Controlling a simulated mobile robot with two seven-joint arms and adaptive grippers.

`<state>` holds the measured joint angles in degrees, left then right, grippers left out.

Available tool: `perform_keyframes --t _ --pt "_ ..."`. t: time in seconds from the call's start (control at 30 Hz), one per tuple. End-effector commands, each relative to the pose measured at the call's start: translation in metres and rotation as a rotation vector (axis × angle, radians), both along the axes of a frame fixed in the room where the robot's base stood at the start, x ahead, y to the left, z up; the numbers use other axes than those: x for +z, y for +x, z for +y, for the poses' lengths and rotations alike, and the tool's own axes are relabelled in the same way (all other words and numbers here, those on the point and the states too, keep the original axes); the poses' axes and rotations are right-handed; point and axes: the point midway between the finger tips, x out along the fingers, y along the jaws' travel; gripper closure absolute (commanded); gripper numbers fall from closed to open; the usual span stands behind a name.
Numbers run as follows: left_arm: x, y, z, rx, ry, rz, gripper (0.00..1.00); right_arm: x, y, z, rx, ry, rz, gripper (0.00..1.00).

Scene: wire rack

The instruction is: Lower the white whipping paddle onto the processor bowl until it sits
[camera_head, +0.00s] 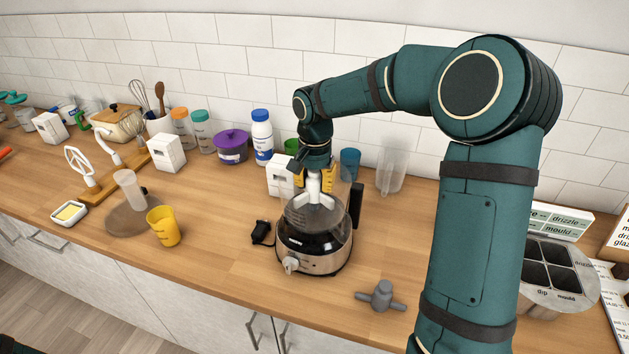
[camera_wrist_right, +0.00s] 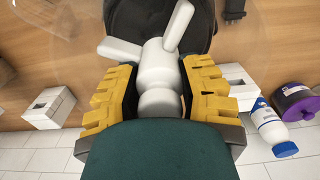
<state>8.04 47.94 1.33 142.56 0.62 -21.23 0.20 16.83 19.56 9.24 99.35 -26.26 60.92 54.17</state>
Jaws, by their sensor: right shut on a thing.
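The white whipping paddle (camera_head: 313,186) is upright in my right gripper (camera_head: 315,178), directly over the food processor. In the right wrist view, the yellow fingers of my right gripper (camera_wrist_right: 160,92) are shut on the paddle's round hub (camera_wrist_right: 157,65), and its arms spread out beyond. The processor bowl (camera_head: 322,217) is clear and stands on a silver and black base (camera_head: 312,255). The paddle's lower part shows within the bowl's outline; whether it touches the bowl's centre I cannot tell. My left gripper is not in view.
A grey knobbed part (camera_head: 381,296) lies right of the processor, and a black plug (camera_head: 262,233) at its left. A clear jug (camera_head: 391,172), blue cup (camera_head: 349,163) and white-blue bottle (camera_head: 262,138) stand behind. A yellow cup (camera_head: 163,226) is at left. The counter between is clear.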

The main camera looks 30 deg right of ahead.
Motion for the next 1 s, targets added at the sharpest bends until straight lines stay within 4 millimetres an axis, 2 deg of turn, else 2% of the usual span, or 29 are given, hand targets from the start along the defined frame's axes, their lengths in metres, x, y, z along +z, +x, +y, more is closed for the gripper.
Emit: perform_keyframes --t 0.43,1.0 --pt "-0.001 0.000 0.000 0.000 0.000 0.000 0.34 -0.001 0.000 0.000 0.001 0.000 0.000 0.98" --pt "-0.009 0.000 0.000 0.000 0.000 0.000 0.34 -0.013 0.000 0.001 0.001 -0.001 0.001 0.98"
